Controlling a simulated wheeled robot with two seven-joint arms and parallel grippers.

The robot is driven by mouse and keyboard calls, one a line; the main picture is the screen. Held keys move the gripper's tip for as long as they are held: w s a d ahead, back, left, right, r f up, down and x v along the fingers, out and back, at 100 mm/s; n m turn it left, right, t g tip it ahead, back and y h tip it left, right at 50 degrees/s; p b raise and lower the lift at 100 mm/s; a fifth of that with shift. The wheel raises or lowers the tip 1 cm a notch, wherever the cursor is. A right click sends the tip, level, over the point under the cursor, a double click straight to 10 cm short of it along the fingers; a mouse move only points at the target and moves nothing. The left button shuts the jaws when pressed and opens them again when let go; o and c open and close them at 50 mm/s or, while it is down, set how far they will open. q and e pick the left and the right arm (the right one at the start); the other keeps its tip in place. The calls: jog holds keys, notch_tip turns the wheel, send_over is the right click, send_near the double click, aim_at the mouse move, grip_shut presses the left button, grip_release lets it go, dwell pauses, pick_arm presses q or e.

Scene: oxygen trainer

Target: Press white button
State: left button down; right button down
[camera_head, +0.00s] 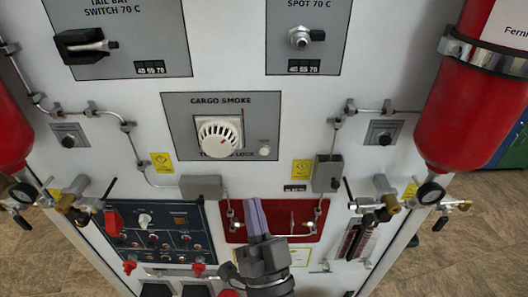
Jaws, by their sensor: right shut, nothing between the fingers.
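A small white button (264,151) sits at the lower right of the grey CARGO SMOKE panel (180,121). It is to the right of a white round dial (218,136). Small lettering above the button is too blurred to read. My right gripper (256,203) comes up from the bottom middle. Its fingers are shut and empty, pointing up the panel. In the picture its tips are below the white button and in front of a red panel (312,222), apart from the button. My left gripper is not in view.
Red cylinders (466,105) stand at both sides, with gauges and valves (430,193) below them. Thin pipes and grey boxes (327,173) flank the CARGO SMOKE panel. A dark blue switch panel (155,235) is at lower left. The white board is bare just below the button.

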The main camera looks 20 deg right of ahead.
aim_at(264, 152)
jog(key=m+h, duration=0.1)
jog(key=s+r+m+t+h, duration=0.1)
jog(key=h, duration=0.1)
jog(key=d+m+h, duration=0.1)
jog(key=shift+s+r+m+t+h, duration=0.25)
jog(key=shift+s+m+t+h, duration=0.05)
jog(key=shift+m+h, duration=0.1)
jog(key=shift+w+d+b, duration=0.4)
jog(key=shift+w+b, duration=0.05)
jog(key=shift+w, duration=0.95)
jog(key=shift+w+d+b, duration=0.45)
jog(key=shift+w+b, duration=0.05)
jog(key=shift+w, duration=0.95)
jog(key=shift+w+d+b, duration=0.4)
jog(key=shift+w+b, duration=0.05)
jog(key=shift+w, duration=0.95)
jog(key=shift+w, duration=0.15)
jog(key=shift+w+d, duration=0.1)
jog(key=shift+w, duration=0.15)
